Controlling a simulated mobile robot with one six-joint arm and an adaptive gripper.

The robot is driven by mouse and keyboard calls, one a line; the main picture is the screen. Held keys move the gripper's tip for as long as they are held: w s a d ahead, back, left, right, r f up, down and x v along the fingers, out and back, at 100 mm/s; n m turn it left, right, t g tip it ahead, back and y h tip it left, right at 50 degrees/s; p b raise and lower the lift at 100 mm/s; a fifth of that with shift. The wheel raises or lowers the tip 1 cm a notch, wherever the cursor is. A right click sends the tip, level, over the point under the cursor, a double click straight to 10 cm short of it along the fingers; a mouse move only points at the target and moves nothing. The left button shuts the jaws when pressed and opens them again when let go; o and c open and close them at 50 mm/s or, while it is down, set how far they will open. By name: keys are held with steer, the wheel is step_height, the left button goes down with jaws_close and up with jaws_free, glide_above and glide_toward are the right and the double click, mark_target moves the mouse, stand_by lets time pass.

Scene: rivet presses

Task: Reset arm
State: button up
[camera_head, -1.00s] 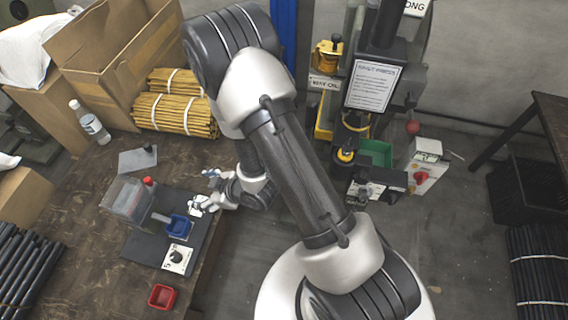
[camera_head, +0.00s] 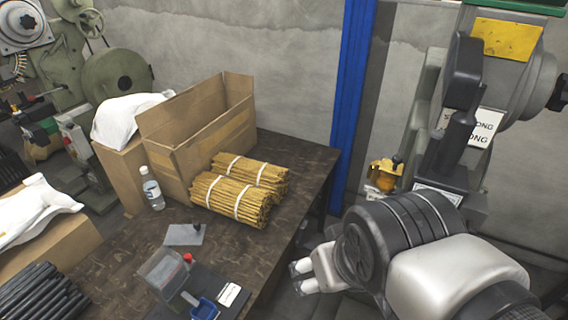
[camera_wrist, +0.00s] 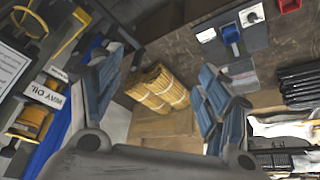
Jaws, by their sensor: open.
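My gripper (camera_head: 298,278) shows at the lower middle of the head view, beyond the table's right edge. In the wrist view my gripper (camera_wrist: 160,66) has its two fingers spread wide apart with nothing between them. My arm is folded at the lower right of the head view. The table (camera_head: 110,258) stands left of the gripper, and the gripper appears clear of it.
Yellow rod bundles (camera_head: 232,200), an open cardboard box (camera_head: 205,145) and a bottle (camera_head: 152,190) stand on the table. A clear bin (camera_head: 165,270) and a blue tray (camera_head: 204,310) are at its front. A press (camera_head: 455,150) stands behind my arm.

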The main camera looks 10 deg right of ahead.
steer(key=s, duration=0.2)
steer(key=shift+s+a+r, duration=0.15)
steer(key=shift+s+r, duration=0.15)
stand_by(1.2)
